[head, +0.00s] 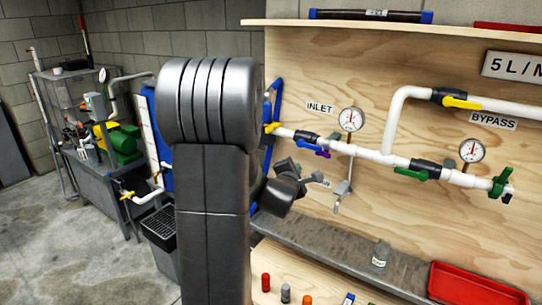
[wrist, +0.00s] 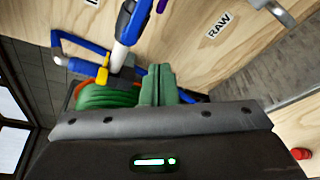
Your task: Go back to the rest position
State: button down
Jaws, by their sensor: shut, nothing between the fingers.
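My gripper (wrist: 158,72) shows in the wrist view as two green fingers close together, with nothing between them. In the head view my dark grey arm stands upright in front of the plywood board (head: 340,75). In the wrist view the fingers point towards the board, beside a green coil (wrist: 108,96) and below a white pipe (wrist: 128,52). No contact with the pipe can be seen.
The board carries gauges (head: 351,119) and several coloured valves. A grey ledge (head: 330,245) and a red tray (head: 470,285) lie below. A cluttered bench (head: 90,170) and a dark bin (head: 160,240) stand left. Open concrete floor (head: 50,240) lies front left.

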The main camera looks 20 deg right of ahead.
dwell(0.3)
jog(key=w+d+p, duration=0.4)
jog(key=w+d, duration=0.1)
jog(key=d, duration=0.2)
jog(key=shift+w+d+r, duration=0.2)
jog(key=shift+w+r, duration=0.1)
jog(key=shift+w, duration=0.05)
dwell(0.6)
